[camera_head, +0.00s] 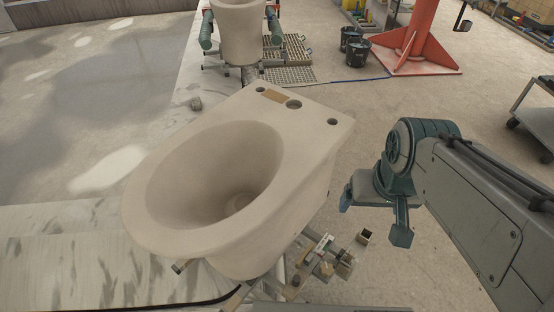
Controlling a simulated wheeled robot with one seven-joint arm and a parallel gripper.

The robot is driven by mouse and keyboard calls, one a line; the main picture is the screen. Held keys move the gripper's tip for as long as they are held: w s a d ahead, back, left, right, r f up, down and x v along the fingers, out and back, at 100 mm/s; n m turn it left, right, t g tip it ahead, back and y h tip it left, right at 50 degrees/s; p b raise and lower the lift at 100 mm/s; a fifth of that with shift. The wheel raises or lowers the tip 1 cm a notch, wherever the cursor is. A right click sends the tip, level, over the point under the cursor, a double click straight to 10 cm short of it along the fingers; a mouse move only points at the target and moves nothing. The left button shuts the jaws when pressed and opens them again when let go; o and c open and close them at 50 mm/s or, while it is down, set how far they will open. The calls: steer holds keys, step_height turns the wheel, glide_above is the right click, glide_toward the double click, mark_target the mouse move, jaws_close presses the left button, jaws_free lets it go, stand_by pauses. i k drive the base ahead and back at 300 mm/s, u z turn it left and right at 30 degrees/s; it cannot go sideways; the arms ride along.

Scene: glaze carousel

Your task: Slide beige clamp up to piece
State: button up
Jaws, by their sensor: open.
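The piece is a large beige unglazed toilet bowl (318,178) in the middle of the view, rim up, with holes in its rear deck. Below its right side is a small metal fixture (318,250) with several little blocks and rails. A small beige part (343,268) on it looks like the beige clamp, but it is too small to be sure. Whether it touches the bowl is hidden. My gripper (373,216) is open and empty, to the right of the bowl and above the floor, up and to the right of the fixture. Its fingers point down.
A second bowl (240,35) with teal clamps stands behind. Pallets (290,60), black buckets (355,48) and an orange stand (415,45) are farther back. A grey cart (535,110) is at the right edge. The floor behind my gripper is clear.

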mark_target(312, 264)
steer(key=z, duration=0.7)
steer(key=k, duration=1)
steer(key=u, duration=1.05)
steer(key=i, duration=0.45)
steer(key=z, duration=0.05)
